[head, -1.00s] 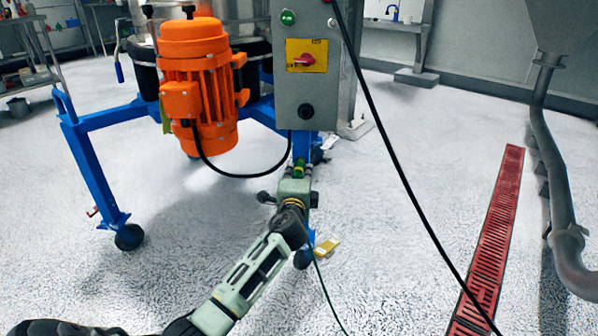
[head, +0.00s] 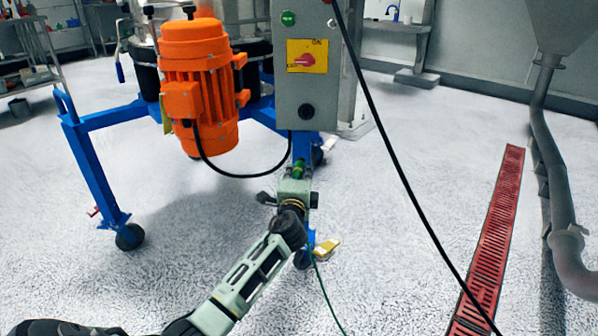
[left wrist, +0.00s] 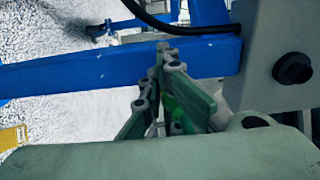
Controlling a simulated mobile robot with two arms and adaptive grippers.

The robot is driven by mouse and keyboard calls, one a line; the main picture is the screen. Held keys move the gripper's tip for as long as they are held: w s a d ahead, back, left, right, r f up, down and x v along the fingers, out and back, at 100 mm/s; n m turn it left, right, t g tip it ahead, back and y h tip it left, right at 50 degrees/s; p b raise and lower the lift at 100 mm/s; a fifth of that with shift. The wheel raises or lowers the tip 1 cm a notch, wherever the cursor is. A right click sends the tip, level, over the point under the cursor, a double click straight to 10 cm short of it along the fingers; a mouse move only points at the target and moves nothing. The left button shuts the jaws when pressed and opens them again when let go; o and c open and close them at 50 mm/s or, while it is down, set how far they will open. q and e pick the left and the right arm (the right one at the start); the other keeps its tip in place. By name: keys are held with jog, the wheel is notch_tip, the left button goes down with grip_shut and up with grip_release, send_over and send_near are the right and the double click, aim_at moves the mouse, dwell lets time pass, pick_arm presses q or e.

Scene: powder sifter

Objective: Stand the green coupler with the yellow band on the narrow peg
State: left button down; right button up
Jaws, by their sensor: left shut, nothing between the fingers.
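My left gripper (head: 298,168) is low in front of the blue frame, just below the grey control box. It is shut with nothing held. In the left wrist view its fingers (left wrist: 165,62) meet near the blue beam. Bright green shows at the fingers in both views; I cannot tell whether it is finger pad or part of the green coupler behind them. I cannot make out the yellow band or the narrow peg. My right gripper is not in view.
The blue wheeled frame (head: 98,168) carries an orange motor (head: 198,85) and the grey control box (head: 304,75). A black cable (head: 385,150) crosses the view. A small yellow object (head: 327,247) sits near the caster. A red floor grate (head: 490,245) lies right. The floor between is open.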

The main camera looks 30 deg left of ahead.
pick_arm(q)
jog(key=c, duration=2.1)
grip_release()
jog(key=shift+w+a+r+y, duration=0.1)
jog(key=shift+a+r+y, duration=0.05)
jog(key=shift+r, duration=0.3)
jog(key=shift+w+a+r+y, duration=0.1)
jog(key=shift+r+y, duration=0.05)
jog(key=shift+r, duration=0.25)
jog(key=o, duration=1.1)
jog(key=shift+s+d+f, duration=0.1)
jog(key=shift+d+f, duration=0.1)
jog(key=shift+f, duration=0.2)
jog(key=v, duration=1.2)
jog(key=shift+s+a, duration=0.1)
